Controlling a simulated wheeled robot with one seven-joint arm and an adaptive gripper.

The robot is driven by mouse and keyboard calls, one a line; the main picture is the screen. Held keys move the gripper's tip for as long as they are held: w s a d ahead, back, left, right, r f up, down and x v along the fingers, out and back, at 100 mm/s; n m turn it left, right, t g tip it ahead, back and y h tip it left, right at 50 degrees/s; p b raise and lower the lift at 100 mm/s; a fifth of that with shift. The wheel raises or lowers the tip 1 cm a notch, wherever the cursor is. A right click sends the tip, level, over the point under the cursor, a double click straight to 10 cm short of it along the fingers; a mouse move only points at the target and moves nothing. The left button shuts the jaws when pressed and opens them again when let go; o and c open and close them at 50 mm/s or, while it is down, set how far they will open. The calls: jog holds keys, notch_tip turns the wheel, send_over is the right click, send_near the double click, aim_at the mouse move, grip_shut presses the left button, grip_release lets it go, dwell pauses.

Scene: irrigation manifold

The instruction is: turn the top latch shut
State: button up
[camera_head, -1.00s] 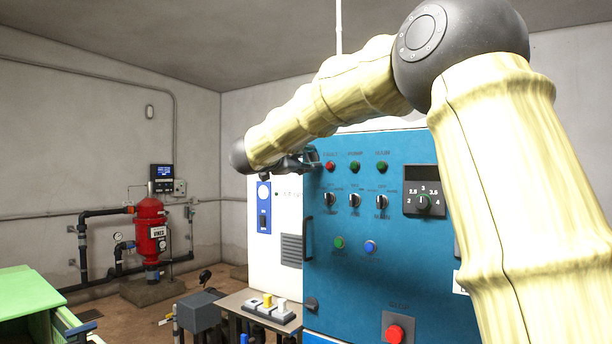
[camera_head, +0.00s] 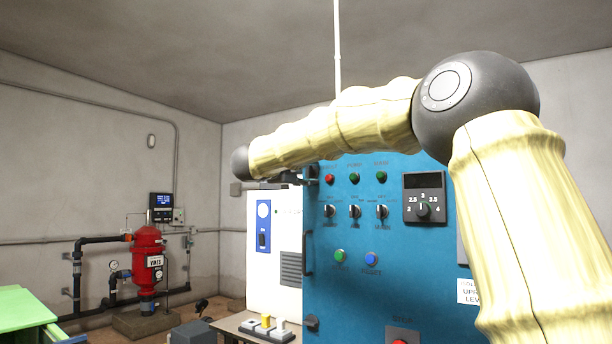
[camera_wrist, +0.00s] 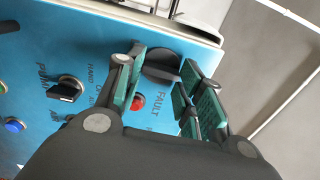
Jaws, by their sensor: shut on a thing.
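The blue cabinet door (camera_head: 400,240) fills the middle of the head view. The top latch shows in the wrist view as a dark rounded knob (camera_wrist: 160,64) near the door's edge, close to the red FAULT lamp (camera_wrist: 137,102). My gripper (camera_wrist: 164,78) has its green-padded fingers on either side of this knob and is shut on it. The latch's exact angle is hard to read, as the fingers cover part of it. In the head view my gripper (camera_head: 280,181) is small and dark, mostly under my wrist at the door's upper left corner. The lower latch (camera_head: 311,322) is in view.
Selector knobs (camera_head: 355,211) and lamps sit on the door just right of the latch. A door handle (camera_head: 308,253) is below it. A white cabinet (camera_head: 265,285) stands close on the left. A red tank (camera_head: 147,260) is farther back.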

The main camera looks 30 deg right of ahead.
jog(key=o, duration=1)
jog(key=v, duration=1.2)
jog(key=shift+f, duration=0.1)
